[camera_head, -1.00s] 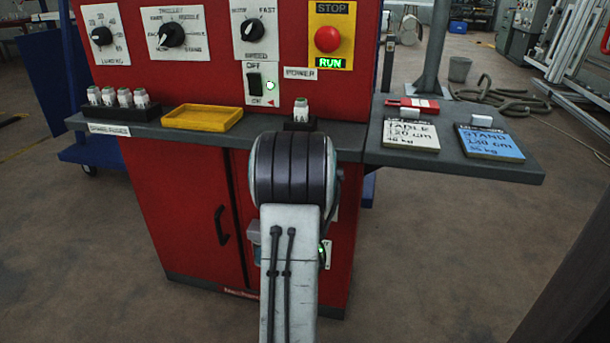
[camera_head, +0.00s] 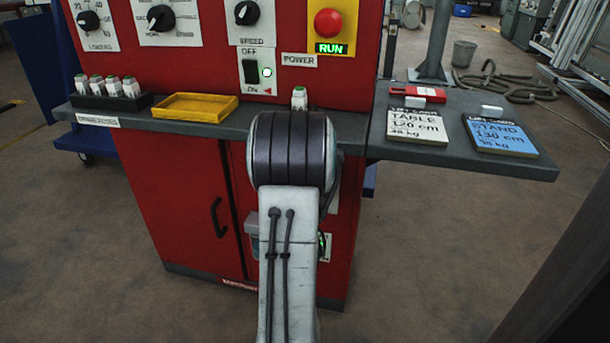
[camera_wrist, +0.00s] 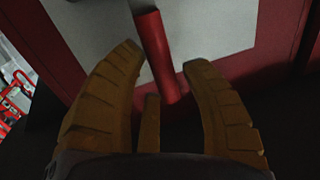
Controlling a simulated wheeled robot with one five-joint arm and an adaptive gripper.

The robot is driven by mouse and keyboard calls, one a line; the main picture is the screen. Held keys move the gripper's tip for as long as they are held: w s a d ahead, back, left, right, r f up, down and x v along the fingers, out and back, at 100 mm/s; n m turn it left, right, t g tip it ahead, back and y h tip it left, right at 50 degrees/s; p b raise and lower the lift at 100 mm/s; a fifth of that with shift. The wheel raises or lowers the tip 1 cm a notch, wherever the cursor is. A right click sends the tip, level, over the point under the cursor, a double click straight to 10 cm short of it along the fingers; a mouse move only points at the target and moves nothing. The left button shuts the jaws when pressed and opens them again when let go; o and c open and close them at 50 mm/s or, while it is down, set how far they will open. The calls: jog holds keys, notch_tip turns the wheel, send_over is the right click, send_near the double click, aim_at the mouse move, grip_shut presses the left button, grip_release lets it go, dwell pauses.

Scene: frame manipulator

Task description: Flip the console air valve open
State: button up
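In the wrist view, a red bar-shaped lever (camera_wrist: 159,58), which looks like the valve handle, stands out against a pale grey plate (camera_wrist: 205,25) on the red console. My gripper (camera_wrist: 164,55) has its yellow-brown fingers spread either side of the lever. The lever's lower end reaches between the fingertips, and there is a gap on the left; contact on the right cannot be told. In the head view my own arm covers the gripper and the lever. The red console (camera_head: 190,200) stands straight ahead.
A grey shelf (camera_head: 210,128) juts from the console, holding a yellow tray (camera_head: 200,107), a rack of white-green plugs (camera_head: 110,88) and, on the right, white (camera_head: 418,127) and blue (camera_head: 498,136) cards. The panel shows green RUN and POWER lights.

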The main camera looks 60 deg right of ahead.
grip_shut()
